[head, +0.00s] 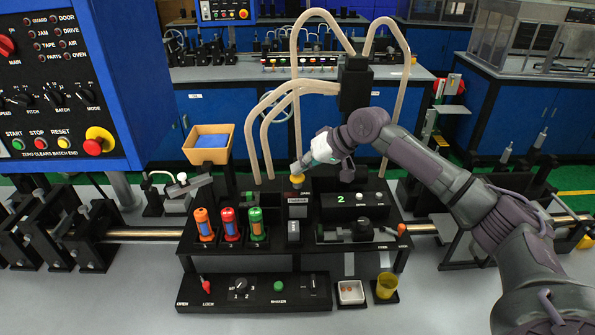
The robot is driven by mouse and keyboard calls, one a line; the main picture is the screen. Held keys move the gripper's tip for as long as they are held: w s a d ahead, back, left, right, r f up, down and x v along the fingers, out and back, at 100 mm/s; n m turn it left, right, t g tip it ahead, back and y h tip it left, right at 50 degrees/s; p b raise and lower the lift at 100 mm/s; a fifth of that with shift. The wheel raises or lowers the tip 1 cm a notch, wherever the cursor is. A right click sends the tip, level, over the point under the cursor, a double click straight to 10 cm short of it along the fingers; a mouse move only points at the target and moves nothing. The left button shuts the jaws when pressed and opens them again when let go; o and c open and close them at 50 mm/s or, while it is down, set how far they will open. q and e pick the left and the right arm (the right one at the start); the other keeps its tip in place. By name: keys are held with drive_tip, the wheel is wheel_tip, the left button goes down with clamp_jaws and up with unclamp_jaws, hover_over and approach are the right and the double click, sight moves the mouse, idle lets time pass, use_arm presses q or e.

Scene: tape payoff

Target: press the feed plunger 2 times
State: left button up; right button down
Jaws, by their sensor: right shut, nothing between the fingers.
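A small knob with a yellow top (298,180), which looks like the feed plunger, stands at the back of the black machine deck above a dark block with a small display. My right gripper (296,169) reaches in from the right. Its fingers are shut and empty, and their tips are right above the yellow top. I cannot tell whether they touch it. The fingers hide part of the knob's upper side. My left gripper is not in view.
Orange, red and green cylinders (230,224) stand left of the block. A black panel marked 2 (356,200) is to the right. Pale hoses (268,135) rise behind.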

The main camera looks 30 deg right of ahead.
drive_tip(key=shift+f, duration=0.55)
idle(0.4)
drive_tip(key=shift+r+p, duration=1.8)
drive_tip(key=shift+p, duration=0.35)
wheel_tip(320, 180, up, 5)
drive_tip(key=p, duration=0.5)
idle(0.7)
